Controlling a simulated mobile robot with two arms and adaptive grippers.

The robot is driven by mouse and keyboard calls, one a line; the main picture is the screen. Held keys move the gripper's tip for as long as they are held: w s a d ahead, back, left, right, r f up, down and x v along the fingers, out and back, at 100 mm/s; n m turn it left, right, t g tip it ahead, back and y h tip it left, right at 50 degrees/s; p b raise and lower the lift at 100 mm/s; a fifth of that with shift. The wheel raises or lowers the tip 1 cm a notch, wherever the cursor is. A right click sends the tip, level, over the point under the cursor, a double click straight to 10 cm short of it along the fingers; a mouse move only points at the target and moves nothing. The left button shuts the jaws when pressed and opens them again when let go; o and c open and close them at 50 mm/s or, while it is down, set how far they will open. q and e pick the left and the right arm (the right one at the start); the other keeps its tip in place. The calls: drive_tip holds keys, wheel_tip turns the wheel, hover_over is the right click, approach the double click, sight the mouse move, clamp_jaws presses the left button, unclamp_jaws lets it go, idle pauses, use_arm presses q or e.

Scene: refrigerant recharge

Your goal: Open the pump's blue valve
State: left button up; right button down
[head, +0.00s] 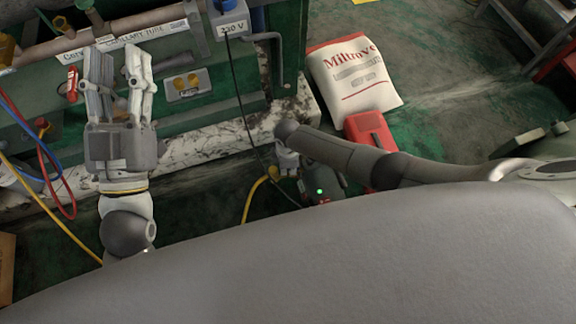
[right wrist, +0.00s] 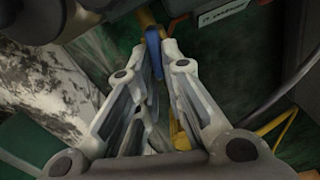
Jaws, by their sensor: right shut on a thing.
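In the right wrist view, the blue valve (right wrist: 154,52) shows as a narrow upright blue handle on a brass-coloured fitting (right wrist: 147,19). My right gripper (right wrist: 162,55) is shut on this handle, with a finger on each side of it. My left gripper (head: 119,62) is open and empty, above the green bench at the left.
A pipe labelled capillary tube (head: 150,34) and a 230 V box (head: 231,20) are at the upper left. Red, blue and yellow hoses (head: 47,160) hang at the left. A white bag (head: 354,77) and a red case (head: 369,130) lie on the floor.

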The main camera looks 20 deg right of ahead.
drive_tip(key=c, duration=1.5)
unclamp_jaws()
drive_tip(key=shift+c, duration=0.2)
drive_tip(key=shift+r, duration=0.1)
wheel_tip(320, 180, up, 12)
